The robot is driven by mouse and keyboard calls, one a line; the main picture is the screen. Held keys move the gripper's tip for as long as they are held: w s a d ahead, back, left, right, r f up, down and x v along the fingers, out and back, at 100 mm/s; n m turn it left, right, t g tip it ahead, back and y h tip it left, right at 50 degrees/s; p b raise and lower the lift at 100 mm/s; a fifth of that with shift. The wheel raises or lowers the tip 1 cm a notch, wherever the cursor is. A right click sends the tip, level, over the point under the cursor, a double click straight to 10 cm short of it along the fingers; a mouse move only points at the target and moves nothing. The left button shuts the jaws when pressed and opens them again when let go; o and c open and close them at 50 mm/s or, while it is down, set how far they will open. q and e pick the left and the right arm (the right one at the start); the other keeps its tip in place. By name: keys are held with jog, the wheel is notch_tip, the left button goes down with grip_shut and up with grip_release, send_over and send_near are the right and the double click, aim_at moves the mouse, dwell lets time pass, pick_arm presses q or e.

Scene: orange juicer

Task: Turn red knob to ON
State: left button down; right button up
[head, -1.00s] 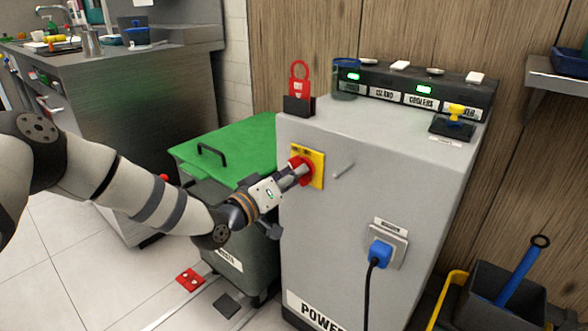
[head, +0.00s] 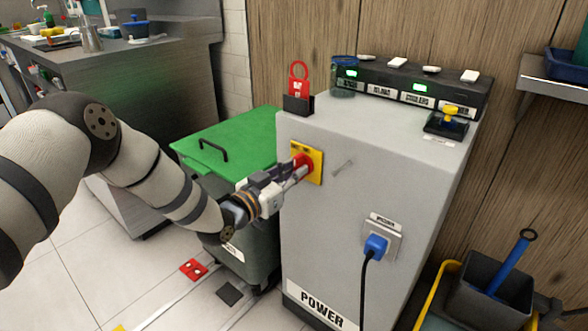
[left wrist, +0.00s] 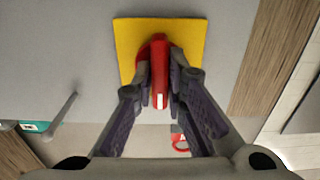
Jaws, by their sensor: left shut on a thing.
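The red knob (head: 303,160) sits on a yellow plate (head: 317,165) on the front of the grey power cabinet (head: 345,225). My left gripper (head: 296,173) reaches it from the left and is shut on it. In the left wrist view the red knob (left wrist: 159,75) stands between the two fingers (left wrist: 160,88), with a white mark on its near end and the yellow plate (left wrist: 190,40) behind. Any ON or OFF lettering is hidden or too small to read. My right gripper is not in view.
A small metal handle (head: 344,166) sticks out right of the plate. A blue plug (head: 376,246) with a black cable is lower on the cabinet. A mop bucket (head: 490,295) is at lower right.

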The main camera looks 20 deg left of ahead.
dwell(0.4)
pick_arm(q)
jog(key=c, duration=1.6)
grip_release()
jog(key=v, duration=1.2)
